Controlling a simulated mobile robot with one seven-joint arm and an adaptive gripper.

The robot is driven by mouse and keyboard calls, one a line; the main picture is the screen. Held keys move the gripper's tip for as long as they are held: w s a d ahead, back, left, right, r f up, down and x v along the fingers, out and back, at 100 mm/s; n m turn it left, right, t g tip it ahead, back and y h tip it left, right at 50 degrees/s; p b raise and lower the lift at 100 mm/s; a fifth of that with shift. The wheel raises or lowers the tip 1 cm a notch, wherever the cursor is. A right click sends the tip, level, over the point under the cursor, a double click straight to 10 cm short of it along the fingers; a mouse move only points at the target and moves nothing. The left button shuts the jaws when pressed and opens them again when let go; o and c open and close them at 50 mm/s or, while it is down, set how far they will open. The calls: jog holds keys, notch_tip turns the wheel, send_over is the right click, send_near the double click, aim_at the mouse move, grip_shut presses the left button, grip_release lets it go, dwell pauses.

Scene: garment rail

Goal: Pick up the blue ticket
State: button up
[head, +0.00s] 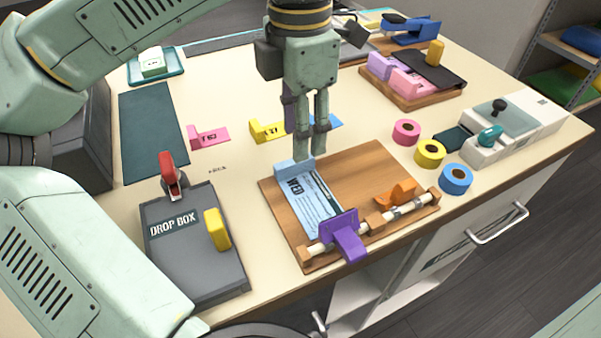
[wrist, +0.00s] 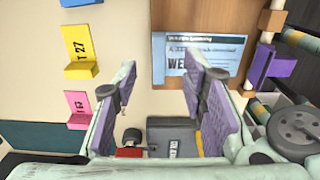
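A light blue ticket (head: 314,207) printed "WED" lies on the wooden board, with a raised light blue tab (head: 293,171) at its far end. In the wrist view the ticket (wrist: 215,52) is at upper right, partly hidden by a finger. A second, brighter blue piece (head: 327,121) lies farther back on the table, mostly hidden behind my gripper. My gripper (head: 311,144) points down just beyond the tab, above the board's far edge. In the wrist view its fingers (wrist: 160,75) are apart with nothing between them. I cannot tell whether a finger touches the tab.
A purple clamp (head: 345,236) sits on a rail at the board's (head: 365,172) near edge, beside an orange clip (head: 397,194). A grey drop box (head: 195,265) stands left. Pink (head: 208,138) and yellow (head: 266,130) tickets lie behind. Tape rolls (head: 430,153) stand right.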

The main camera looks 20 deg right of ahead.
jog(key=f, duration=0.2)
jog(key=f+p, duration=0.1)
jog(key=f, duration=0.1)
jog(key=shift+d+f, duration=0.2)
jog(key=shift+f, duration=0.2)
jog(key=shift+c, duration=0.5)
jog(key=c, duration=0.7)
jog(key=shift+c, duration=0.2)
notch_tip(320, 180, up, 15)
jog(key=p, duration=0.3)
